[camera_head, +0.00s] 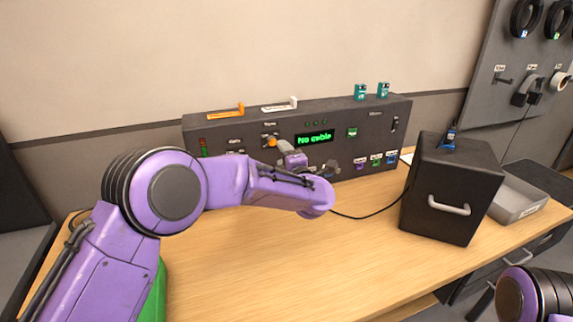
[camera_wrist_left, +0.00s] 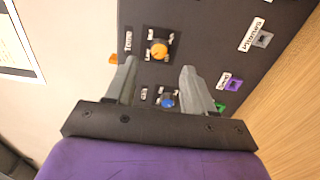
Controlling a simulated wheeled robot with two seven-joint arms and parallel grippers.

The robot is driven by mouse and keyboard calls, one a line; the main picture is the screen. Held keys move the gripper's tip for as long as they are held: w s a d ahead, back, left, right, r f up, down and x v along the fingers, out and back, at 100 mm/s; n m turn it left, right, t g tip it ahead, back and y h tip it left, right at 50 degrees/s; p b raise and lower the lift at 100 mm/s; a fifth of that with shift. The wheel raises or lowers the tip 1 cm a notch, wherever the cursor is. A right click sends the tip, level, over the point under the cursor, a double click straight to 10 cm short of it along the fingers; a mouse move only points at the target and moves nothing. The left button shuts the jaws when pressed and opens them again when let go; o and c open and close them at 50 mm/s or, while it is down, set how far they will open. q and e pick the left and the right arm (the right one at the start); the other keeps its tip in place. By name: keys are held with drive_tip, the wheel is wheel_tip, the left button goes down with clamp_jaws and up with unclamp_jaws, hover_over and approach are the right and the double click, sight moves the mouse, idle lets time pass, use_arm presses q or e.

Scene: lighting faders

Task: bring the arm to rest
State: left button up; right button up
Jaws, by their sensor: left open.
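My left arm reaches in from the left over the table, and its gripper (camera_head: 283,148) is close to the front of a dark control panel (camera_head: 235,168). In the left wrist view the left gripper (camera_wrist_left: 159,72) is open, with nothing between its fingers. An orange knob (camera_wrist_left: 158,48) shows just beyond the fingertips, and a blue knob (camera_wrist_left: 167,100) shows between the fingers. The orange knob also shows in the head view (camera_head: 271,142). I cannot tell whether a finger touches the panel. Part of my right arm shows at the lower right; its gripper is out of view.
The panel's green display (camera_head: 314,138) reads "No cable". A dark box (camera_head: 450,190) with a handle stands at the right, beside a grey tray (camera_head: 520,203). A black cable (camera_head: 372,215) runs along the table. The table's front middle (camera_head: 270,275) is clear.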

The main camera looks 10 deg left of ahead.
use_arm(q)
drive_tip(key=v, duration=0.3)
drive_tip(key=shift+s, duration=0.15)
